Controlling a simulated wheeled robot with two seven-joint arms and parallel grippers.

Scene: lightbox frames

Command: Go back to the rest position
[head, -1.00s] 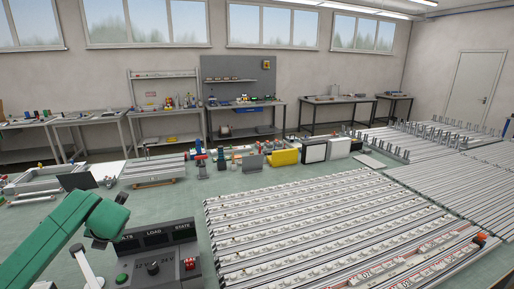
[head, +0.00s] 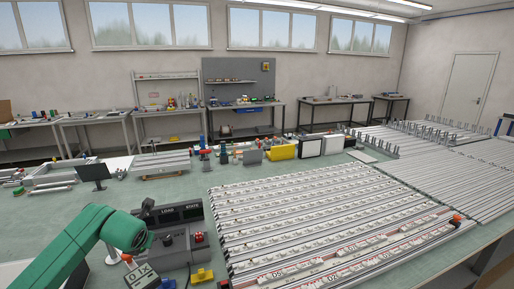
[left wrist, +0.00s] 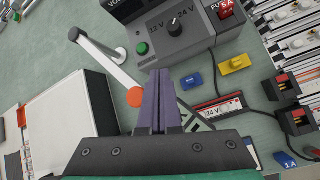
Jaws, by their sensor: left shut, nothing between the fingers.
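My left arm (head: 75,240), green, comes in at the lower left of the head view. In the left wrist view, my left gripper (left wrist: 159,80) has its two dark purple fingers pressed together with nothing between them. It is over the green bench top, in front of the grey control console (left wrist: 195,35). The console also shows in the head view (head: 178,240), just right of the arm's end. The fingers in the head view are mostly hidden by the arm. My right gripper is not seen.
Around the fingers are a white lever with an orange end (left wrist: 115,65), a white box (left wrist: 68,125), a yellow block (left wrist: 234,64) and a blue block (left wrist: 191,81). Rows of rails (head: 320,220) fill the bench on the right. Green bench shows at left (head: 80,215).

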